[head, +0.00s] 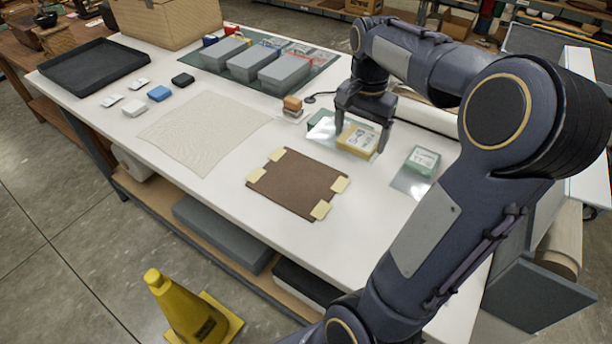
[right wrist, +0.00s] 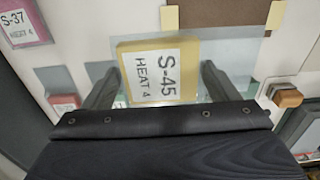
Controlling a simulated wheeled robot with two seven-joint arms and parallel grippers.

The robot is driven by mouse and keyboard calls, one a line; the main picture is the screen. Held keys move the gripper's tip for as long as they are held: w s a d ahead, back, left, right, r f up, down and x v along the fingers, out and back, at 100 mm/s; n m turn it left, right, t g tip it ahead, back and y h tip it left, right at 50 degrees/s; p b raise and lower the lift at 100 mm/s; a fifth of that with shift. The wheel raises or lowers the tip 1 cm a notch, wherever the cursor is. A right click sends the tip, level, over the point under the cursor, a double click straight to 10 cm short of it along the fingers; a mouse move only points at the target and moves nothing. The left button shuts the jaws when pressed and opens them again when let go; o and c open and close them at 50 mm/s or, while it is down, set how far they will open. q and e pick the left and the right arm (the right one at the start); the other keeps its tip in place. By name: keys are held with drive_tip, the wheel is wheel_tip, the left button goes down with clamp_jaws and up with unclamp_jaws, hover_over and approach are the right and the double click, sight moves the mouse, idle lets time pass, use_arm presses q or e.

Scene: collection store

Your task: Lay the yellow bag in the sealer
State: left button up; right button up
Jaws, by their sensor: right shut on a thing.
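The yellow bag (head: 357,140) has a white label reading S-45 HEAT 4 and a clear film flap. In the right wrist view the yellow bag (right wrist: 158,72) sits between the fingers of my right gripper (right wrist: 160,86). My right gripper (head: 362,137) is shut on it, pointing down low over the white table; I cannot tell if the bag touches the table. A dark bar (head: 428,127) lies behind my gripper, partly hidden by my arm; I cannot tell whether it is the sealer. My left gripper is not in view.
A brown board (head: 298,182) with pale corner pieces lies in front of the gripper. A green bag (head: 423,159) lies to the right. A pink S-37 bag (right wrist: 25,24) shows in the wrist view. Small stacked blocks (head: 292,104) and grey bins (head: 284,72) stand left. A pale mat (head: 203,132) lies bare.

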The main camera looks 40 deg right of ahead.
drive_tip(key=w+a+f, duration=0.1)
drive_tip(key=a+f, duration=0.1)
drive_tip(key=w+a+f, duration=0.2)
drive_tip(key=a+f, duration=0.1)
drive_tip(key=w+a+f, duration=0.2)
drive_tip(key=a, duration=0.1)
drive_tip(key=shift+w+a+f, duration=0.2)
drive_tip(key=shift+f, duration=0.05)
drive_tip(key=shift+w+a+f, duration=0.1)
drive_tip(key=shift+a+f, duration=0.05)
drive_tip(key=shift+f, duration=0.05)
drive_tip(key=shift+w+a+f, duration=0.1)
drive_tip(key=shift+a+f, duration=0.1)
drive_tip(key=shift+f, duration=1.6)
